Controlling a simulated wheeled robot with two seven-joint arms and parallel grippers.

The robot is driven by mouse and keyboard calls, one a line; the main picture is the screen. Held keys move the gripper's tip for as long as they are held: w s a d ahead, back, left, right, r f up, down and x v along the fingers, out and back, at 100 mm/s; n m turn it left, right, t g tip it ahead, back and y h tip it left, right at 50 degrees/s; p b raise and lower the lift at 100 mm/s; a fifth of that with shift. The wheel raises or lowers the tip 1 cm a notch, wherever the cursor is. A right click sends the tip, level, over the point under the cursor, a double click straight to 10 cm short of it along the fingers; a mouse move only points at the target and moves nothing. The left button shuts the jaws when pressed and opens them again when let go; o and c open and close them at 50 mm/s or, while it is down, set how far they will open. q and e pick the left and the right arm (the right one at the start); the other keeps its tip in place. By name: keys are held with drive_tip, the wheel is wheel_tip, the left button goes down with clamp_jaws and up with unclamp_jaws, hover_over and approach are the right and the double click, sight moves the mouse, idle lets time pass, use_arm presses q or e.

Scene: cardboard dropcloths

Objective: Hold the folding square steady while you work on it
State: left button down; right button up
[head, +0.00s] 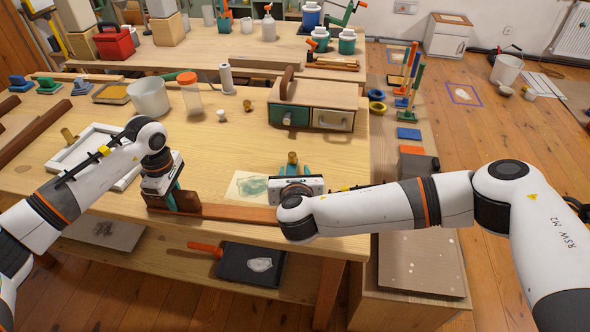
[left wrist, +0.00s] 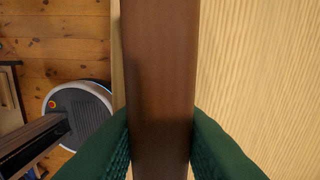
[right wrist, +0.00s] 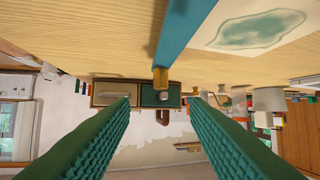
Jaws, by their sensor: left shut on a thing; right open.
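The folding square's long brown wooden arm (head: 240,212) lies along the table's front edge. My left gripper (head: 173,203) points down and is shut on its left part; in the left wrist view the green fingers press both sides of the brown arm (left wrist: 160,80). A teal bar (right wrist: 188,35) with a brass tip (right wrist: 160,77), seemingly the square's other arm, points away across the table. My right gripper (right wrist: 162,100) is open, its fingers apart on either side of the bar's line, touching nothing that I can see. My right wrist hides where the two arms meet.
A sheet with a green patch (head: 247,187) lies left of my right gripper. A white frame (head: 75,150) lies at left. A drawer box (head: 318,100), a white bucket (head: 149,97) and a jar (head: 190,96) stand farther back. The table's middle is mostly clear.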

use_arm(q)
drive_tip(key=c, duration=1.1)
unclamp_jaws()
drive_tip(key=shift+r, duration=0.1)
